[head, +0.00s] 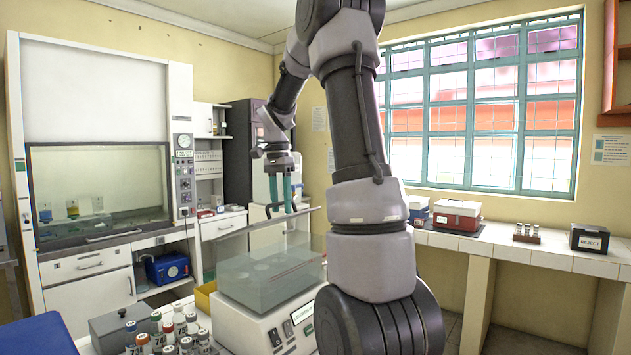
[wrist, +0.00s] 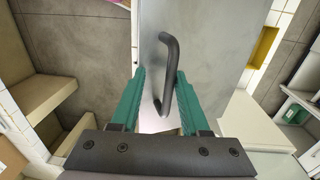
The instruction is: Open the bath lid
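The bath (head: 262,325) has a white base and clear walls, and stands on the bench at the lower middle of the head view. A grey lid edge (head: 262,224) shows above the clear walls; its exact tilt is hard to tell. In the wrist view the lid (wrist: 208,45) is a grey panel with a dark bent bar handle (wrist: 173,65). My gripper (head: 283,208) points down at the lid from above. Its teal fingers are open, with the lower part of the handle between them (wrist: 160,85) and gaps visible beside it.
Several capped tubes (head: 168,335) and a grey box (head: 112,325) stand left of the bath. A yellow container (head: 204,298) sits just behind it. A fume hood (head: 98,190) is at the left. The window-side counter holds a red box (head: 457,215) and a black reject box (head: 590,238).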

